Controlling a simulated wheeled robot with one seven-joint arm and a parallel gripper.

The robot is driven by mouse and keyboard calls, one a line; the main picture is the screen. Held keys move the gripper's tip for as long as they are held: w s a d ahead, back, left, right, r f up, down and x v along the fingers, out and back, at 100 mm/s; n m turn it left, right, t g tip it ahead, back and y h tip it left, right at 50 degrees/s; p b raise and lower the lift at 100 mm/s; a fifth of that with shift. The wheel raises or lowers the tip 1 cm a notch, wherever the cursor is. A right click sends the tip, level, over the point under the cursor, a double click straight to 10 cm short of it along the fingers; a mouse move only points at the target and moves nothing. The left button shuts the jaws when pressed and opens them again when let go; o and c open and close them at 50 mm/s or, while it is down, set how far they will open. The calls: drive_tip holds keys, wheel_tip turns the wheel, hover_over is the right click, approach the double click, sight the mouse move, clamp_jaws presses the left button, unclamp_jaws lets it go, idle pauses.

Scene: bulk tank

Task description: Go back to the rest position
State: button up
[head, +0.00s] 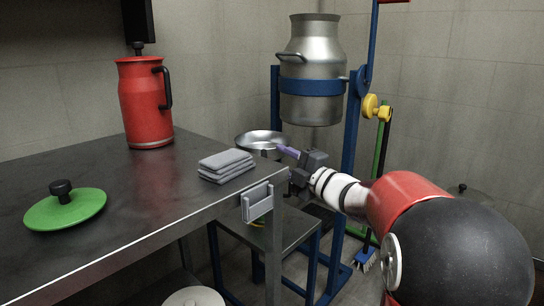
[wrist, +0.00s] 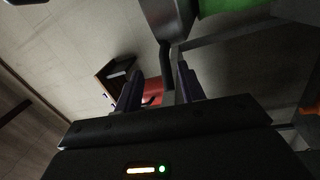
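My gripper (head: 284,152) is at the right of the head view, just past the right end of the dark table (head: 110,180), with my arm reaching in from the lower right. In the wrist view its two dark fingers (wrist: 157,78) stand apart with nothing held between them. A grey folded cloth stack (head: 226,166) lies on the table to the left of my gripper. A steel pan (head: 260,137) shows just behind the gripper, its right side partly hidden.
A red jug (head: 146,105) and a green lid (head: 65,210) stand on the table. A steel can (head: 312,65) hangs in a blue frame (head: 351,130) behind my gripper. A low stool (head: 268,236) is below. A grey holder (head: 257,202) is on the table's edge.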

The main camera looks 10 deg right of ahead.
drive_tip(key=shift+s+d+f, duration=0.1)
drive_tip(key=shift+s+d, duration=0.2)
drive_tip(key=shift+s, duration=0.15)
drive_tip(key=s+d+r+m+h+p, duration=0.1)
drive_tip(key=s+d+m+h+p, duration=0.1)
drive_tip(key=s+m+h, duration=0.35)
drive_tip(key=s+d+r+m+h+p, duration=0.2)
drive_tip(key=s+m+h, duration=0.1)
drive_tip(key=m+h, duration=0.5)
drive_tip(key=s+a+f+m+g+y+p, duration=0.1)
drive_tip(key=s+a+f+m+g, duration=0.1)
drive_tip(key=s, duration=0.6)
drive_tip(key=s+a+f+m+g+y+p, duration=0.1)
drive_tip(key=s+f+m+g, duration=0.3)
drive_tip(key=s, duration=0.4)
drive_tip(key=s+a+f+m+g+y+p, duration=0.1)
drive_tip(key=s+a+f+m+g, duration=0.2)
drive_tip(key=s, duration=0.5)
wheel_tip(320, 180, down, 3)
drive_tip(key=shift+a+r+m+g, duration=0.2)
drive_tip(key=shift+a+m+g, duration=0.2)
drive_tip(key=shift+g, duration=0.5)
